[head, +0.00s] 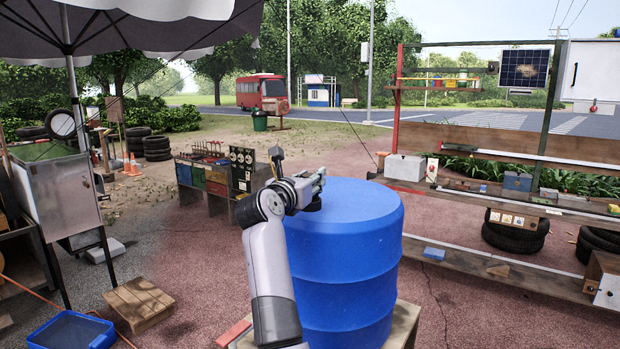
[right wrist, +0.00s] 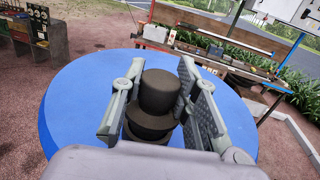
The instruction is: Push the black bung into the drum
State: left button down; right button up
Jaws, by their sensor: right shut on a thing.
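The blue drum (head: 350,255) stands upright in the middle of the head view. Its flat blue top (right wrist: 75,112) fills much of the right wrist view. My right gripper (head: 316,188) is over the left part of the drum top. In the right wrist view the black bung (right wrist: 160,92) is between the two fingers of the right gripper (right wrist: 161,78), which is shut on it. The bung has a round upper part above a wider dark rim. Whether its lower end is in a hole is hidden. My left gripper is not in view.
The drum stands on a wooden support (head: 405,322). A workbench with coloured bins (head: 215,185) is behind on the left, and shelves with small items (head: 490,185) are on the right. A blue tray (head: 70,330) and a wooden pallet (head: 140,300) lie at lower left.

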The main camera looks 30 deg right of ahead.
jog(key=shift+f+b, duration=0.65)
jog(key=shift+f, duration=0.35)
jog(key=o, duration=1.2)
jog(key=shift+r, duration=0.1)
jog(key=v, duration=0.7)
jog(key=shift+s+a, duration=0.15)
jog(key=shift+a, duration=0.1)
